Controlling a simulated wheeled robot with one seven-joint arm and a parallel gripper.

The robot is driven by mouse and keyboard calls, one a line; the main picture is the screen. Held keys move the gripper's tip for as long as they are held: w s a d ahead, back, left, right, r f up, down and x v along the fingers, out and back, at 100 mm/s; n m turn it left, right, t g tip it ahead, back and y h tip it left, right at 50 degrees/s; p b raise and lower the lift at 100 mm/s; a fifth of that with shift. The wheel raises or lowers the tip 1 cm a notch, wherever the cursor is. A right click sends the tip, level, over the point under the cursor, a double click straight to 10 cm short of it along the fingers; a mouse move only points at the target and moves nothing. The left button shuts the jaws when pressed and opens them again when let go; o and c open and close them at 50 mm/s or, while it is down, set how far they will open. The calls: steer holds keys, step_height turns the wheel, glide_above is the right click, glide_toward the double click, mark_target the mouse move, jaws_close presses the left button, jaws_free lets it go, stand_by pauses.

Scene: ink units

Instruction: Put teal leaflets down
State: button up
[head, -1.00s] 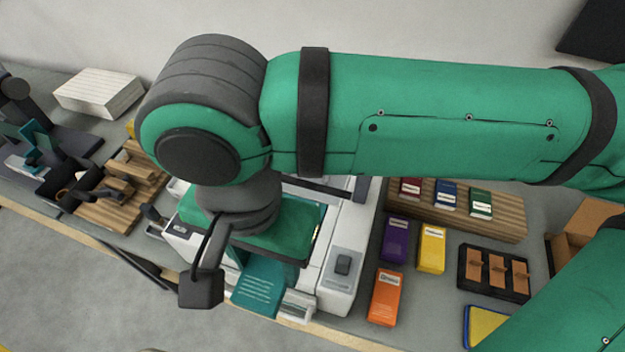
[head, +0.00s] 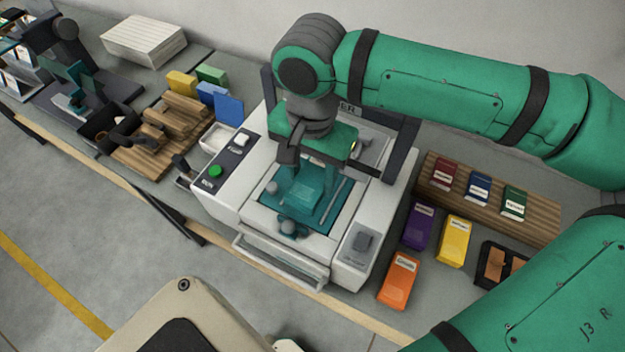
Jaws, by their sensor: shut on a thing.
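The teal leaflets (head: 301,191) are a small pale-lettered stack over the dark teal bed (head: 331,216) of the white machine. My gripper (head: 312,168) points down over the bed and is shut on the leaflets at their back edge. The fingertips are partly hidden, and I cannot tell whether the leaflets touch the bed. A dark upright frame of the machine stands behind and beside my wrist.
A green button (head: 216,171) is on the machine's left panel. Purple (head: 419,226), yellow (head: 454,240) and orange (head: 400,279) ink packs stand at its right. A wooden rack (head: 540,217) holds three more packs. Wooden blocks (head: 160,140) lie left.

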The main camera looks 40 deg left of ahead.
mark_target(313, 184)
steer(key=shift+w+a+f, duration=0.2)
steer(key=shift+w+f, duration=0.15)
steer(key=shift+f, duration=1.65)
steer(key=shift+f, duration=0.2)
steer(key=o, duration=1.1)
step_height(313, 184, up, 12)
steer(key=shift+r, duration=0.2)
